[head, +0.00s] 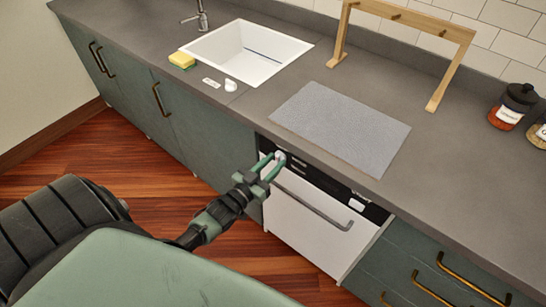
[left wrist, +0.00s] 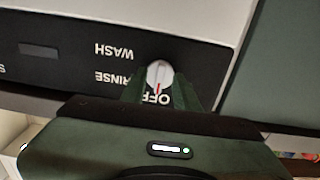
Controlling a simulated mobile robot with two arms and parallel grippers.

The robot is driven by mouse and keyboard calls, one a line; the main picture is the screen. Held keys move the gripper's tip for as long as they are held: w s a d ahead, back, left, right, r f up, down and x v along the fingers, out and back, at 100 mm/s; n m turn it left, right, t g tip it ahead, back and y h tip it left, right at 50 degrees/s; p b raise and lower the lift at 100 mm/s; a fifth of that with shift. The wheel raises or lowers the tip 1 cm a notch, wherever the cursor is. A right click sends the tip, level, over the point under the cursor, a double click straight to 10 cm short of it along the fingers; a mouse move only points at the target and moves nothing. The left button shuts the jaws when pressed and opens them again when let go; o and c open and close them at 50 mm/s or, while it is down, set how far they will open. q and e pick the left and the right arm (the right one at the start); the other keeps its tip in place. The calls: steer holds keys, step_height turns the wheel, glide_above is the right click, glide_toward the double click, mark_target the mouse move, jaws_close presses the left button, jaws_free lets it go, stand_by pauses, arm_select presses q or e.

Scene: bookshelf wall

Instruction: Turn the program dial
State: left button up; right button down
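The program dial (left wrist: 159,75) is a round white knob with a red mark on the black control panel of the white dishwasher (head: 310,220). In the left wrist view its red mark points at the OFF label (left wrist: 155,98); RINSE and WASH labels also show, upside down. The dial also shows in the head view (head: 281,156), at the panel's left end. My left gripper (head: 274,161) is at the panel with its fingers apart, one on each side of the dial. Whether the fingers touch the dial is hard to tell. My right gripper is not in view.
The grey countertop (head: 230,110) overhangs just above the panel. On it are a grey mat (head: 340,125), a sink (head: 248,50), a sponge (head: 182,60), a wooden rack (head: 410,16) and jars (head: 512,107). The dishwasher handle (head: 312,205) juts out below the panel. The wooden floor in front is clear.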

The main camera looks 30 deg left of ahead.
arm_select(q)
steer(key=s, duration=0.7)
steer(key=shift+s+a+b, duration=0.3)
steer(key=shift+s+b, duration=0.1)
steer(key=shift+b, duration=0.05)
steer(key=s+d+f+g, duration=0.1)
steer(key=s+f+g, duration=0.25)
steer(key=f, duration=0.45)
steer(key=s+d+f+g+y, duration=0.15)
steer(key=s+f, duration=0.25)
steer(key=f, duration=0.4)
steer(key=s+f+g, duration=0.3)
steer(key=f, duration=0.6)
steer(key=s+d+f+g, duration=0.2)
steer(key=s+f, duration=0.3)
steer(key=s, duration=0.3)
steer(key=s+d+f+m+g, duration=0.1)
steer(key=s+f+g, duration=0.3)
steer(key=s, duration=0.5)
steer(key=s+d+f+g, duration=0.3)
steer(key=s+f, duration=0.3)
steer(key=s, duration=0.2)
steer(key=shift+s+d+f+m, duration=0.2)
steer(key=shift+s+d+m, duration=0.1)
steer(key=shift+d, duration=0.2)
